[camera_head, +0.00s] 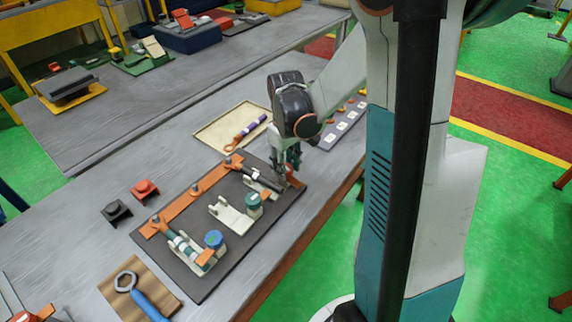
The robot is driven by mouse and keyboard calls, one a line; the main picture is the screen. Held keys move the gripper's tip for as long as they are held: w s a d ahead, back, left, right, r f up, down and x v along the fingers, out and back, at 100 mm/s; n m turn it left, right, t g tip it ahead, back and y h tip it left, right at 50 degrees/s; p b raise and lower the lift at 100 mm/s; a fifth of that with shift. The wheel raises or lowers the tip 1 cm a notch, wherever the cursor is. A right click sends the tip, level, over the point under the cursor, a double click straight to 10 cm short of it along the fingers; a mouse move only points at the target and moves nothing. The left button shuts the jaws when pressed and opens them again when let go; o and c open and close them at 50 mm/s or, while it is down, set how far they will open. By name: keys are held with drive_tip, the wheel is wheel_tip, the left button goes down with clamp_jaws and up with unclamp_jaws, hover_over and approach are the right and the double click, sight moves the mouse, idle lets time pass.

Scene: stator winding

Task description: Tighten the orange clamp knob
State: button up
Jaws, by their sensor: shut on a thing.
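The orange clamp knob (291,170) shows as a small orange-red patch at the right end of a dark fixture board (236,247), mostly hidden by the fingers. My gripper (288,172) points down over it, its fingers shut on it. A dark shaft (264,182) lies in a pale cradle just left of the fingers. An orange bar (190,195) runs along the far edge of the board. The exact finger contact is too small to see.
The board also bears a pale cradle (229,214) with a green knob (254,200) and a blue knob (213,239). A beige tray (215,135) with a purple-and-orange tool lies behind. A wrench (146,300) lies at front left. Bare table (80,220) lies left.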

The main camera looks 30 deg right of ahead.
drive_tip(key=m, duration=0.7)
drive_tip(key=shift+w+r, duration=0.1)
drive_tip(key=shift+w, duration=0.05)
drive_tip(key=m, duration=0.4)
drive_tip(key=shift+m, duration=1.9)
drive_tip(key=o, duration=1.1)
wheel_tip(320, 180, up, 12)
